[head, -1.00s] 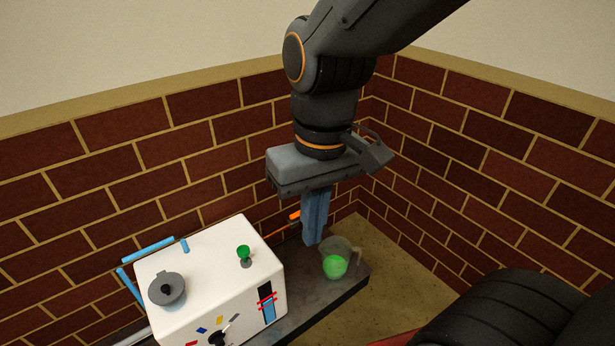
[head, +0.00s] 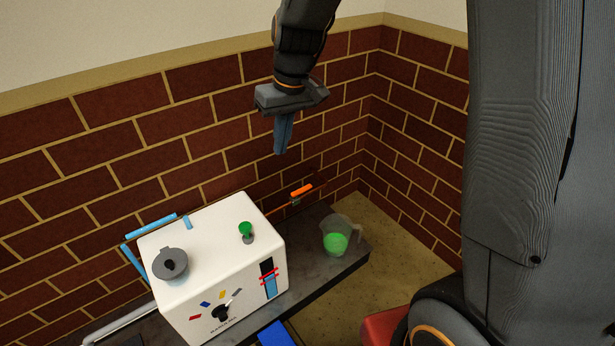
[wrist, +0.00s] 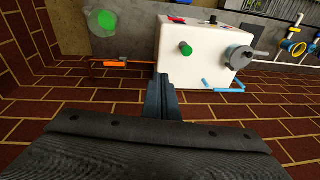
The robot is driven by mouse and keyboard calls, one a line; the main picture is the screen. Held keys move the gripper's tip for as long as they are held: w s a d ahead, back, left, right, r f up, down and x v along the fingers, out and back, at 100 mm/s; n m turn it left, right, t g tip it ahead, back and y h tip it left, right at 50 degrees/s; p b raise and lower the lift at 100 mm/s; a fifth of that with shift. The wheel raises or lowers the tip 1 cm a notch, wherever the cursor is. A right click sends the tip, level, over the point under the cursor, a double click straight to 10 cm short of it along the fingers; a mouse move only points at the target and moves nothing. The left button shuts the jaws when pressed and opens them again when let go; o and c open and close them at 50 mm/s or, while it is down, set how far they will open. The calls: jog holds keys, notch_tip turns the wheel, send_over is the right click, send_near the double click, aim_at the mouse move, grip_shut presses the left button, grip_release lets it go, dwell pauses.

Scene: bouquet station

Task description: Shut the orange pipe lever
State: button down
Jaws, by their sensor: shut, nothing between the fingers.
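The orange pipe lever (head: 301,191) sits on a thin copper-coloured pipe against the brick wall, to the right of the white machine. In the wrist view the lever (wrist: 116,64) lies left of my fingers, in line with the pipe. My gripper (head: 279,152) is shut and empty, raised above and a little left of the lever in the head view, not touching it. In the wrist view the shut blue fingers (wrist: 162,78) point toward the white machine's edge.
The white machine (head: 210,265) with a green knob (head: 246,231) and grey lid (head: 171,263) stands on the dark bench (head: 318,265). A clear jug (head: 338,232) with green content stands near the bench's right end. Brick walls meet in the corner behind.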

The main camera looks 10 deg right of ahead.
jog(key=t, duration=0.1)
send_over(302, 192)
jog(key=s+a, duration=0.4)
jog(key=s, duration=0.1)
notch_tip(302, 192, down, 10)
jog(key=w+d+f, duration=0.3)
jog(key=w+f, duration=0.2)
jog(key=f, duration=0.2)
jog(key=w+d+f+t, duration=0.1)
jog(key=w+d+f, duration=0.3)
jog(key=f, duration=0.2)
jog(key=shift+w+f+n, duration=0.4)
jog(key=shift+d, duration=0.1)
jog(key=b+x, duration=0.2)
jog(key=x, duration=0.8)
jog(key=shift+s+d, duration=0.45)
jog(key=shift+s, duration=0.45)
jog(key=shift+s+d, duration=0.4)
jog(key=shift+s, duration=0.5)
jog(key=shift+d, duration=0.1)
